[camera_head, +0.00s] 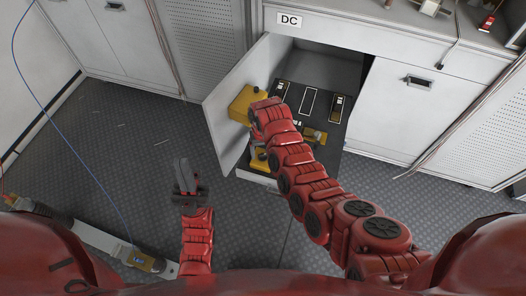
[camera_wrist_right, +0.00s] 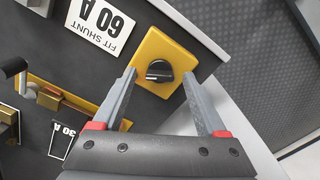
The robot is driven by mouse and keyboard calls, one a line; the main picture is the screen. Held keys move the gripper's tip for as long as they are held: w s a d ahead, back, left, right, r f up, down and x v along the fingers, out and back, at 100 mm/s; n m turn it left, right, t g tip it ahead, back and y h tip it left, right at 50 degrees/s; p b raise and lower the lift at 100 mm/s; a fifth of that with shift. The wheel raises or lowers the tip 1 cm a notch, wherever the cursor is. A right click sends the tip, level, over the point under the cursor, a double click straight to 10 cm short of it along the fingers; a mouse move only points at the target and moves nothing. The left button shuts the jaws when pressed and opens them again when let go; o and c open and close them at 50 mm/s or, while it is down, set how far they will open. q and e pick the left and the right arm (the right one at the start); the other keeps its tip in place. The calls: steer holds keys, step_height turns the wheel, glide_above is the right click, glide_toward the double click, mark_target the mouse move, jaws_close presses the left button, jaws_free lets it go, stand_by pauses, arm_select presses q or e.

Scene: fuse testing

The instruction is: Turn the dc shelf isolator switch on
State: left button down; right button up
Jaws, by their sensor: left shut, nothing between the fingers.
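In the right wrist view, a black rotary knob (camera_wrist_right: 158,71) with a pale pointer mark sits on a yellow plate (camera_wrist_right: 165,50) at a corner of the dark shelf panel. My right gripper (camera_wrist_right: 158,76) is open, with its two grey fingers on either side of the knob and a gap to each side. Whether the fingertips touch the plate cannot be told. In the head view, my right arm reaches into the open cabinet marked DC (camera_head: 289,20) and hides its own gripper. My left gripper (camera_head: 187,178) is shut and empty, above the floor left of the cabinet.
The open cabinet door (camera_head: 228,112) stands left of the dark shelf. A yellow box (camera_head: 247,102) is by the door. A lever on a yellow bar (camera_wrist_right: 85,98) and labels reading 60 A (camera_wrist_right: 100,20) and 30 A (camera_wrist_right: 62,140) are near the knob. Floor at left is mostly clear.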

steer(key=shift+r, duration=0.1)
step_height(320, 180, up, 10)
step_height(320, 180, up, 7)
steer(key=p, duration=0.6)
glide_above(263, 154)
steer(key=shift+r, duration=0.15)
